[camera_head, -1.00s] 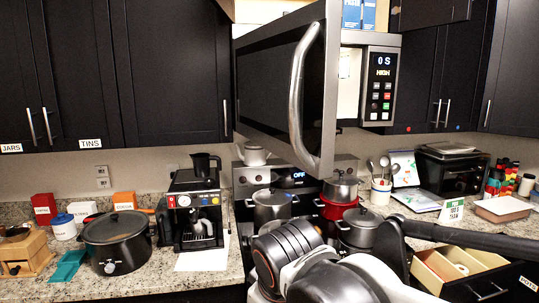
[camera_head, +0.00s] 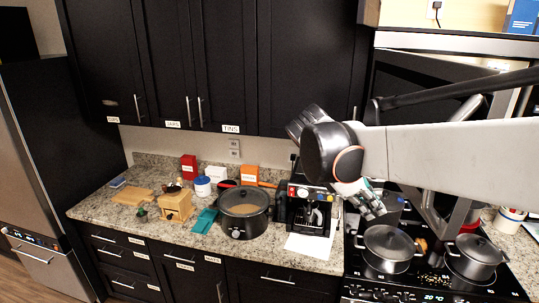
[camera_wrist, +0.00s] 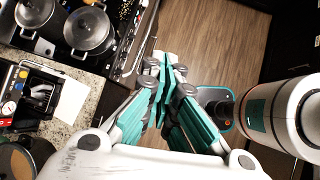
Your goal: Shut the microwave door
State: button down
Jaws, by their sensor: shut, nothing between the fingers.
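The microwave (camera_head: 455,42) is at the upper right of the head view, cut by the frame edge and largely covered by my arm. Its silver top edge and dark front area show; how far the door stands open cannot be told. My gripper (camera_head: 370,205), with teal fingers, is left of the microwave and lower, above the stove and beside the coffee machine. In the wrist view my gripper (camera_wrist: 163,65) is shut with nothing between its fingers and points over the wooden floor. The microwave is not visible in the wrist view.
Lidded pots (camera_head: 388,243) stand on the stove (camera_head: 425,288) below my arm. A coffee machine (camera_head: 312,207) and a slow cooker (camera_head: 243,210) are on the counter (camera_head: 120,208). Dark cabinets (camera_head: 205,60) line the wall. Open floor (camera_wrist: 220,45) shows in the wrist view.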

notch_tip(320, 180, up, 4)
jog(key=w+n+h+p, duration=0.1)
jog(key=w+p, duration=0.1)
jog(key=d+r+p+x, duration=0.2)
jog(key=p+x, duration=0.1)
jog(key=x, duration=0.9)
jog(key=shift+s+f+n+g, duration=0.2)
jog(key=shift+s+n+g, duration=0.1)
jog(key=shift+d, duration=0.25)
